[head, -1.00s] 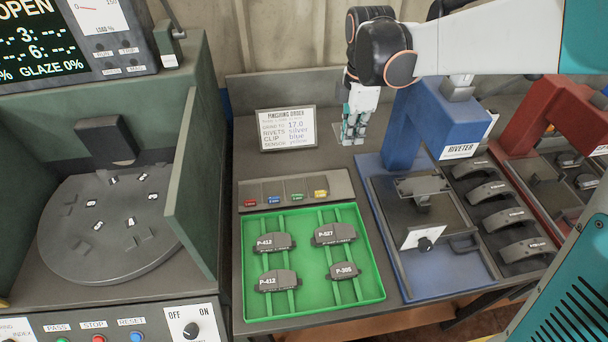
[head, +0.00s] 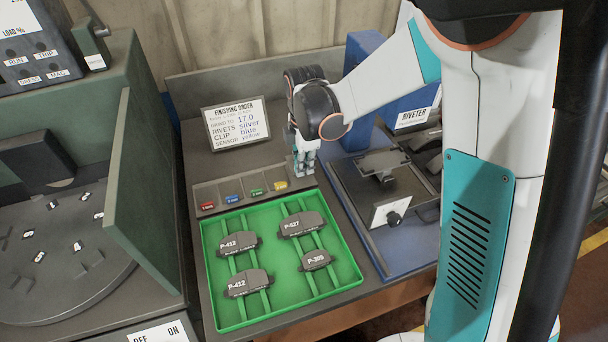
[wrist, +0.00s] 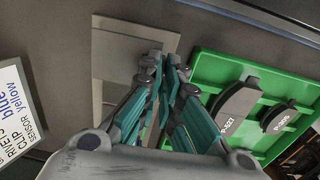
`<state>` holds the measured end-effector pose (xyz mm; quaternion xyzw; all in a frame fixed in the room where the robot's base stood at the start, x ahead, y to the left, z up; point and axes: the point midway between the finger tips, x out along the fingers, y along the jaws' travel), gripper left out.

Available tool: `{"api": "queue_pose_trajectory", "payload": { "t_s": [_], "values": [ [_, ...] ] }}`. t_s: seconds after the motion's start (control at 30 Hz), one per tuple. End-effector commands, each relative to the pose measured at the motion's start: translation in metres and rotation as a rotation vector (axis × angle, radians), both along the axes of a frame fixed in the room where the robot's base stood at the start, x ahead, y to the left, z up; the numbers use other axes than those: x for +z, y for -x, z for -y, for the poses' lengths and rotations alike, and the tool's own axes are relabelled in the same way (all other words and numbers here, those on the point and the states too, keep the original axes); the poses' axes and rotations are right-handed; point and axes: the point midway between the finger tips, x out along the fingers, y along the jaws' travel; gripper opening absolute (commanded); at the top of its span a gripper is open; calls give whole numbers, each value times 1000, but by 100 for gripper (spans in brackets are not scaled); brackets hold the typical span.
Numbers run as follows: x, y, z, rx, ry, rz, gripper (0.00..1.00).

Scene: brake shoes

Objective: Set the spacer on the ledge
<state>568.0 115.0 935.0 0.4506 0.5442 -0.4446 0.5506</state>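My gripper (head: 303,172) points down behind the parts strip, near its right end. In the wrist view my gripper (wrist: 164,66) has its teal fingers close together, with nothing visible between the tips. I cannot pick out a spacer in either view. No part is marked as the ledge. The low grey parts strip (head: 303,184) runs along the back of the green tray and is the nearest raised surface to the fingertips; its bare end also shows in the wrist view (wrist: 118,42). The gap between fingertips and surface cannot be judged.
A green tray (head: 213,290) holds several dark brake pads. Small coloured clips, including a yellow one (head: 281,185), lie on the strip. A finishing-order sign (head: 237,122) stands behind. The blue riveter (head: 363,50) is at right; a green-walled machine (head: 140,190) with a turntable is at left.

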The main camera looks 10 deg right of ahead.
Motion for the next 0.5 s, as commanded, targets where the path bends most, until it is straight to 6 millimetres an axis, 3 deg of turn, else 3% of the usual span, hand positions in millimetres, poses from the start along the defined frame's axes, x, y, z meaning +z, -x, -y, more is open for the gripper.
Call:
{"api": "queue_pose_trajectory", "payload": {
  "t_s": [0.2, 0.5],
  "values": [
    [-33, 0, 0, 0, 0, 0, 0],
    [-34, 0, 0, 0, 0, 0, 0]
  ]
}}
